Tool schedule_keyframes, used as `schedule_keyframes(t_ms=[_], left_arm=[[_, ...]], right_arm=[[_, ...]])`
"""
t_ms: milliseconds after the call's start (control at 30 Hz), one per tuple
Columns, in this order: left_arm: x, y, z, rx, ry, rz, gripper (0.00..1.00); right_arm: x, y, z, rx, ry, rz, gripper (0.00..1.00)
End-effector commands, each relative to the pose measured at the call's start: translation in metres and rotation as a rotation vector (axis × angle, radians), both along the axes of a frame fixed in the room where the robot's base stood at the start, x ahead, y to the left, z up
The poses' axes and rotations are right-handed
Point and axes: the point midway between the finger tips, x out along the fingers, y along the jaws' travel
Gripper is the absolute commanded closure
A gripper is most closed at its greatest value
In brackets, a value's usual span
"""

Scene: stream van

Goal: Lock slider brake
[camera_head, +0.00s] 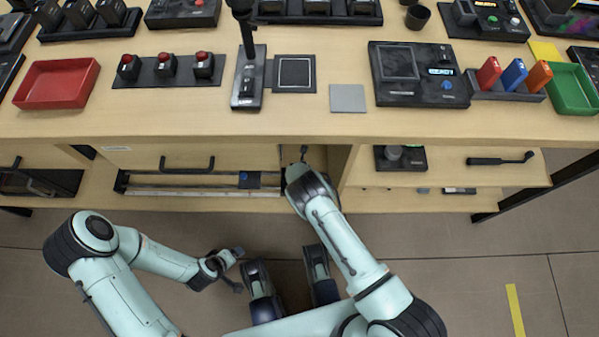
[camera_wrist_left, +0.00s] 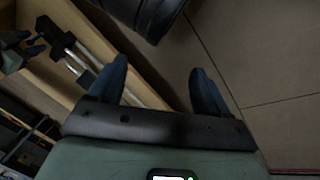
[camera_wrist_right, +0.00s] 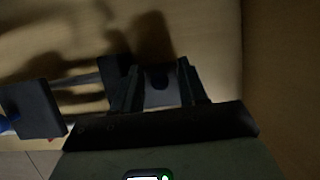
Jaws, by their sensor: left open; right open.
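The slider rail (camera_head: 200,190) runs along the shelf under the desk, with a dark carriage bearing a blue part (camera_head: 244,178) near its right end. The blue part also shows at the left edge of the right wrist view (camera_wrist_right: 6,125), beside a dark plate (camera_wrist_right: 35,110). My right gripper (camera_head: 298,162) is at the rail's right end. Its open fingers (camera_wrist_right: 160,88) stand either side of a dim grey piece; contact cannot be told. My left gripper (camera_head: 238,272) is open and empty over the floor; its fingers (camera_wrist_left: 157,88) are away from the rail (camera_wrist_left: 88,62).
The desk top (camera_head: 200,125) overhangs the rail and holds a red tray (camera_head: 58,84), a green tray (camera_head: 573,90), switches and a console (camera_head: 418,90). A shelf wall stands right of my right gripper.

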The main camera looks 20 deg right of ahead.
Motion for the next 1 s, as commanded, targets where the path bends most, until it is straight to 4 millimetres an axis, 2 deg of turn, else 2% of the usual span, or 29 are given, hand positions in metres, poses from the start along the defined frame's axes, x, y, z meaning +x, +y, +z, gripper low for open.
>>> schedule_keyframes(t_ms=[333, 467, 767, 1000], left_arm=[[0.003, 0.002, -0.001, 0.004, -0.009, 0.004, 0.22], [0.003, 0.002, -0.001, 0.004, -0.009, 0.004, 0.22], [0.001, 0.0, 0.001, 0.001, -0.002, 0.001, 0.22], [-0.013, -0.007, 0.012, -0.017, 0.033, -0.015, 0.22]], right_arm=[[0.001, 0.0, -0.002, 0.0, -0.001, 0.001, 0.58], [0.001, 0.0, -0.002, 0.0, -0.001, 0.001, 1.0], [0.0, 0.001, -0.001, -0.004, -0.015, 0.002, 1.0], [-0.005, 0.002, 0.002, -0.034, -0.112, 0.001, 1.0]])
